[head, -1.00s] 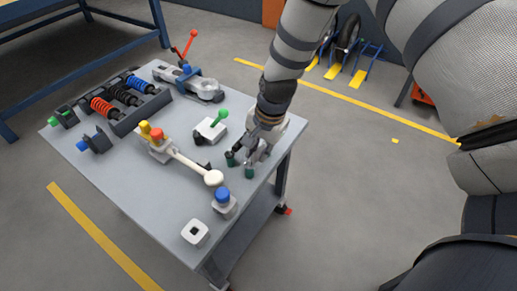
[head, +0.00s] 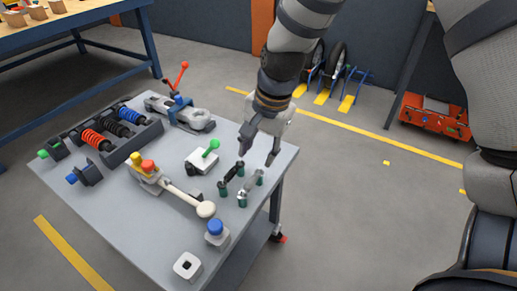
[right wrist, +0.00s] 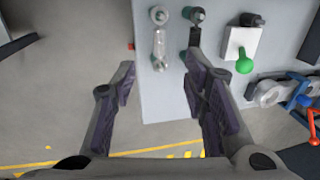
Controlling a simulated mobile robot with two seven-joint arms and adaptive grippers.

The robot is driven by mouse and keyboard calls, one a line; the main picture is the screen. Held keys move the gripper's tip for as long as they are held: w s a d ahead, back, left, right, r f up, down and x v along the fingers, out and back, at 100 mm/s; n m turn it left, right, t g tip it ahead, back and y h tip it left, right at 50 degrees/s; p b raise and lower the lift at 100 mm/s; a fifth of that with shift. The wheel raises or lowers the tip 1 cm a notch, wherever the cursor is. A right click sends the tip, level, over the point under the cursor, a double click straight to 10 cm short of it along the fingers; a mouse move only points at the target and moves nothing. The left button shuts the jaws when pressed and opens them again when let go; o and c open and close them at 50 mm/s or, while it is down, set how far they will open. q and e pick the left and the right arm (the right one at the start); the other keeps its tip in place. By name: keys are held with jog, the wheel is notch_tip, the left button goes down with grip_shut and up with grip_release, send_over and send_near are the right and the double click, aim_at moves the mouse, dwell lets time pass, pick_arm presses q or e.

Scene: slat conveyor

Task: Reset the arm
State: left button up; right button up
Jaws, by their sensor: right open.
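My right gripper (head: 258,155) is above the right edge of a grey cart top (head: 120,205). Its two fingers are spread with nothing between them, as the right wrist view (right wrist: 163,68) also shows. Just below it on the cart lie a silver link (head: 251,188) and a dark link (head: 233,177), side by side, with green ends. In the right wrist view the silver link (right wrist: 159,48) lies beyond the gap between the fingers, and the dark link (right wrist: 193,38) is beyond one fingertip. The fingers look apart from both. My left gripper is not in view.
On the cart are a green-knobbed block (head: 203,160), a white-ended lever (head: 205,209), a blue-capped block (head: 216,232), a square white block (head: 187,265), a spring rack (head: 115,132) and a red-handled clamp (head: 180,112).

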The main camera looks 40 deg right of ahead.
dwell(0.4)
jog(key=s+a+f+n+g, duration=0.2)
jog(key=s+f+n, duration=0.3)
jog(key=s+f, duration=0.75)
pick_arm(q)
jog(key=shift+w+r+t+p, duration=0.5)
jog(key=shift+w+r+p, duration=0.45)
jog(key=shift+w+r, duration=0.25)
pick_arm(e)
jog(key=s+a+f+n+g, duration=0.1)
jog(key=s+a+f+n, duration=0.1)
jog(key=s, duration=0.9)
jog(key=s+a+f+n+g, duration=0.1)
jog(key=s+f+n, duration=0.3)
jog(key=s, duration=0.8)
jog(key=shift+a+n+h, duration=0.35)
jog(key=shift+n+h, duration=0.05)
jog(key=shift+n, duration=0.7)
jog(key=shift+f, duration=0.1)
